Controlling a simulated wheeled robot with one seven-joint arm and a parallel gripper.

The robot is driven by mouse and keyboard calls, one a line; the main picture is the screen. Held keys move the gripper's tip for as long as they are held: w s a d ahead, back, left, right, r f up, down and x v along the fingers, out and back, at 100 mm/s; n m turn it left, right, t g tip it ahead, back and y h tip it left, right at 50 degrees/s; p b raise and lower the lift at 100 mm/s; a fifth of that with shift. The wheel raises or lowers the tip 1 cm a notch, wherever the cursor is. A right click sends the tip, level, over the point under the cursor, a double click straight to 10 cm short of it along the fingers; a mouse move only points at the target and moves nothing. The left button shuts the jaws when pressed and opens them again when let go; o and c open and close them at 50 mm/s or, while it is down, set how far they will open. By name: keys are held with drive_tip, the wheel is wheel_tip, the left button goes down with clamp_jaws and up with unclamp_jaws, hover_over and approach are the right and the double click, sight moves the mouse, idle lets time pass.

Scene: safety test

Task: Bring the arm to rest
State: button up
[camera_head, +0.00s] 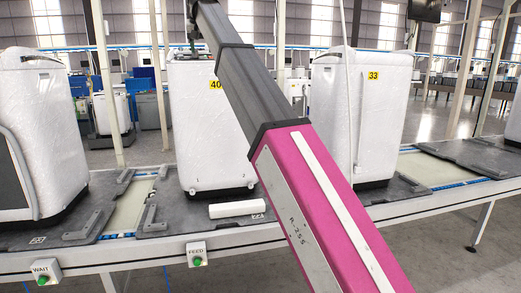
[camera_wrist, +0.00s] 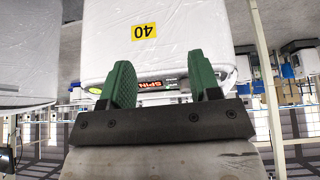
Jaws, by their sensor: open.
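My arm, grey and pink, reaches from the lower right of the head view up to the upper left. My gripper (camera_wrist: 161,72) has two green fingers standing apart, with nothing held between them. The wrist view is upside down. It shows the white, film-wrapped machine with the yellow 40 label (camera_wrist: 110,45) close beyond the fingers. A panel marked SPIN (camera_wrist: 150,85) shows between them. I cannot tell whether the fingers touch the machine. In the head view machine 40 (camera_head: 205,125) stands upright behind my arm; the gripper is mostly out of sight near its top.
Another wrapped machine (camera_head: 45,125) stands left, and one labelled 33 (camera_head: 372,105) right, on dark pallets along a conveyor (camera_head: 120,250). A white bar (camera_head: 238,208) lies before machine 40. WAIT (camera_head: 46,272) and FEED (camera_head: 196,253) buttons sit on the near edge. A post (camera_head: 104,85) stands behind.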

drive_tip(key=w+d+f+g, duration=0.1)
drive_tip(key=d+f, duration=0.6)
drive_tip(key=f, duration=0.8)
drive_tip(key=w+d+f+g+h, duration=0.1)
drive_tip(key=d+f, duration=0.5)
drive_tip(key=f, duration=1)
drive_tip(key=d+f, duration=0.7)
drive_tip(key=f, duration=0.8)
drive_tip(key=s+d+f+m+g, duration=0.1)
drive_tip(key=s+d+f, duration=0.4)
drive_tip(key=f, duration=0.5)
drive_tip(key=s+d+f+m+g, duration=0.1)
drive_tip(key=s+d+f, duration=0.4)
drive_tip(key=f, duration=0.4)
drive_tip(key=s+d+f+g, duration=0.1)
drive_tip(key=s+d+f, duration=1)
drive_tip(key=s+f, duration=0.3)
drive_tip(key=shift+s+f+m+g, duration=0.3)
drive_tip(key=shift+f, duration=0.2)
